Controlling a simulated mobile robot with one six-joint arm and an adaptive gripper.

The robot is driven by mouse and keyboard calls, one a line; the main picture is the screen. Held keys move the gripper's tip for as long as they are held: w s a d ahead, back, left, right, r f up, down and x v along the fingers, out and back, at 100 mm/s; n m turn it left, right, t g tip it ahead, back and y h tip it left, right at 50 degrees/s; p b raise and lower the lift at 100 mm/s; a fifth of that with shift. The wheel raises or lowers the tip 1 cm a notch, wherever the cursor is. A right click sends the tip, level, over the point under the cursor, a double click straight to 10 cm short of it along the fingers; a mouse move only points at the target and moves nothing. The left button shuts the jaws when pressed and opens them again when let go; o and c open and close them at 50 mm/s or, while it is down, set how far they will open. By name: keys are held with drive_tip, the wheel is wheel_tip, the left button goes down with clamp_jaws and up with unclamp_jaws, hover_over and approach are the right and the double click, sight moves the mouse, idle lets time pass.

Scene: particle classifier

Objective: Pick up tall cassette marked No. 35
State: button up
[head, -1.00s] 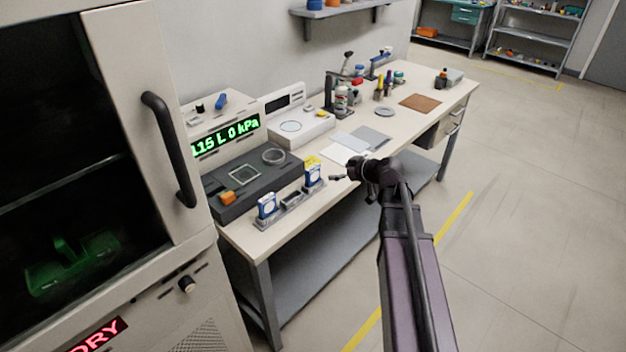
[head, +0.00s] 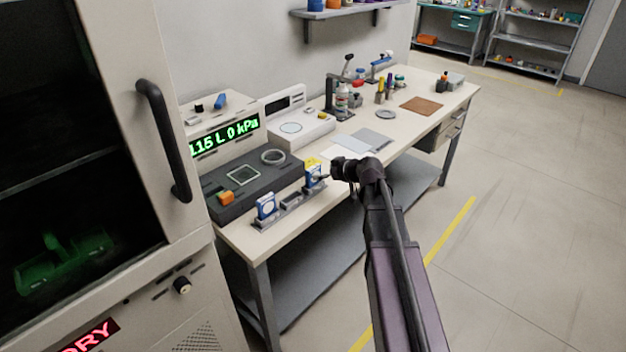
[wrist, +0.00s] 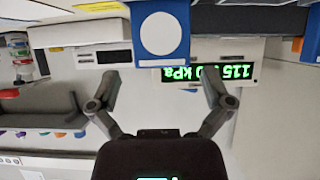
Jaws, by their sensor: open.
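Two upright blue-and-white cassettes stand in a grey rack (head: 291,210) at the bench's front edge. The left cassette (head: 266,206) is blue with a white face. The right cassette (head: 313,174) is also blue and white, with yellow at its top. No number is legible on either. My gripper (head: 326,177) is close beside the right cassette, at its right side. In the wrist view, which is upside down, my gripper (wrist: 160,82) is open and empty. A blue cassette (wrist: 163,35) with a white, circle-marked face lies ahead, centred between the fingers and beyond their tips.
A dark instrument (head: 235,183) with a green-lit display (head: 226,135) stands behind the rack. A cabinet with a black handle (head: 165,140) is at the left. Several bottles and tools stand farther along the bench. Flat sheets (head: 350,148) lie behind my gripper.

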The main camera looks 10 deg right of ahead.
sight(315, 173)
drive_tip(key=shift+b+x, duration=1.1)
drive_tip(key=shift+x, duration=0.9)
drive_tip(key=shift+w+a+f, duration=0.35)
drive_tip(key=c, duration=0.9)
